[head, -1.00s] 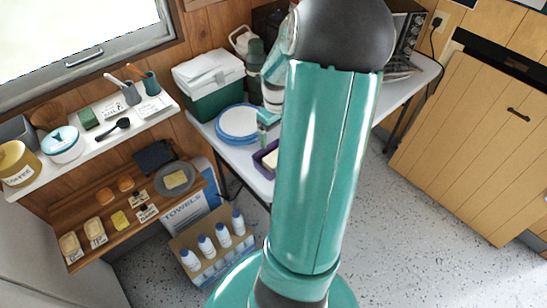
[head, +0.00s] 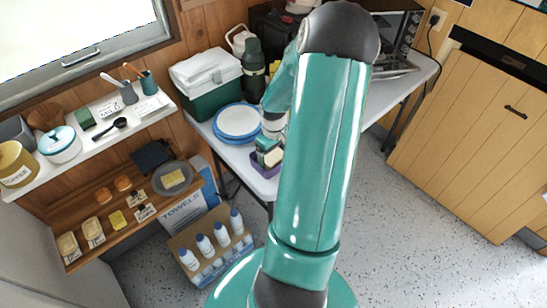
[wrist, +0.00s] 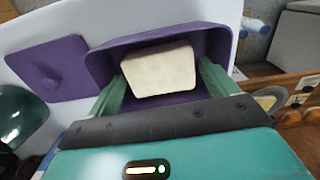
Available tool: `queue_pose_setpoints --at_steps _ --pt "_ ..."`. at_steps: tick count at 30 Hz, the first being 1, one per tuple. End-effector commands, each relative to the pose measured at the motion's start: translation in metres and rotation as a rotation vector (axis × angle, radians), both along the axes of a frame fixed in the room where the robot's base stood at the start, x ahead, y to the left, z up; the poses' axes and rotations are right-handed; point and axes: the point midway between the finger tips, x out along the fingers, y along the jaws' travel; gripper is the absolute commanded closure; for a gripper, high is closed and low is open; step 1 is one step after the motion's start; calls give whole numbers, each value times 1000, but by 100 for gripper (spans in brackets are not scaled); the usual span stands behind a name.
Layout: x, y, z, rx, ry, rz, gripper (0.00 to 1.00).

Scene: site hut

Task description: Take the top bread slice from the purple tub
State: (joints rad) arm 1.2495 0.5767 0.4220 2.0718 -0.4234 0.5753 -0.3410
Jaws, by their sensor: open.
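The purple tub (wrist: 170,38) stands open on the white table in the wrist view, with a pale bread slice (wrist: 158,72) inside it. Whether more slices lie under this one is hidden. In the head view the tub (head: 262,170) is mostly covered by my gripper and arm. My gripper (wrist: 158,85) is open, with its two green fingers reaching into the tub, one on each side of the slice. I cannot tell whether the fingers touch the bread. A purple lid (wrist: 48,70) with a knob lies beside the tub on the left in the wrist view.
Blue-rimmed plates (head: 238,122), a green cooler with a white lid (head: 207,85) and a dark green flask (head: 254,68) stand on the table close to my gripper. A wooden shelf (head: 75,222) with food items is at left.

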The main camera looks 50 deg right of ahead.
Motion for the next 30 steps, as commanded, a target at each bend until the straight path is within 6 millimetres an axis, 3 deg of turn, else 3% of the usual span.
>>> queue_pose_setpoints --at_steps 1,6,20,25,30 --pt "0 0 0 0 0 0 15" --pt "0 0 0 0 0 0 48" --pt "0 -1 9 -2 -1 1 48" --pt "0 -1 33 -5 -2 0 48" --pt "-27 -4 63 -6 -1 -5 48"
